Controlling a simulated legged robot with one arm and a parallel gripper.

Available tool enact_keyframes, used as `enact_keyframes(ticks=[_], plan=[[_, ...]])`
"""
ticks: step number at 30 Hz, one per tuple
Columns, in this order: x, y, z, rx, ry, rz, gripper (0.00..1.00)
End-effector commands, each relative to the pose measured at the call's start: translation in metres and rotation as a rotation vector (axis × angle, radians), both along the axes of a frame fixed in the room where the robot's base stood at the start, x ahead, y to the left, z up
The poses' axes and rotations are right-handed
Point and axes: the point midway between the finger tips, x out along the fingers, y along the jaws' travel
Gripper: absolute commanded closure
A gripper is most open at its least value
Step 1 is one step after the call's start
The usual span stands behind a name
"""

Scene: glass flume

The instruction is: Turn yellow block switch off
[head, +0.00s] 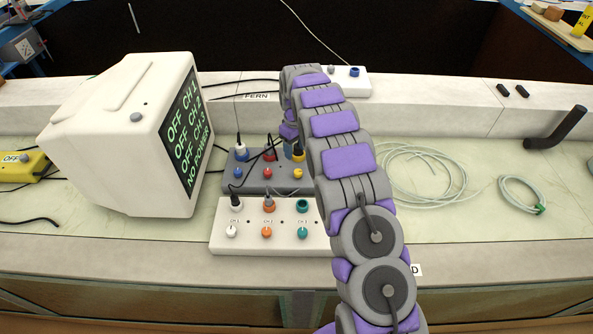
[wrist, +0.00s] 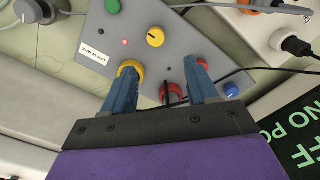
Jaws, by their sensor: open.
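The yellow block (head: 25,166) lies at the far left edge of the head view, with a small grey knob or switch (head: 24,158) on top. Its setting is too small to read. My gripper (wrist: 162,72) is open, with blue fingers, over the sloped grey box (wrist: 180,52) in the wrist view. One finger is at a yellow ring (wrist: 130,68), the other near red parts (wrist: 202,64); contact cannot be told. In the head view my arm hides most of the gripper. The yellow block is not in the wrist view and stands well left of my gripper.
A white monitor (head: 120,130) reading OFF for several channels and NO POWER stands between the yellow block and the grey box (head: 268,183). A white knob box (head: 255,243) is in front. Cables run behind; coiled tubing (head: 420,175) lies right.

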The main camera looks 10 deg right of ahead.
Motion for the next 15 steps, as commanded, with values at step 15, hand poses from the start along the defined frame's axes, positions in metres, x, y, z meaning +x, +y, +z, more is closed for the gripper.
enact_keyframes(ticks=[15], plan=[[-0.001,-0.004,-0.095,0.002,0.002,-0.002,0.42]])
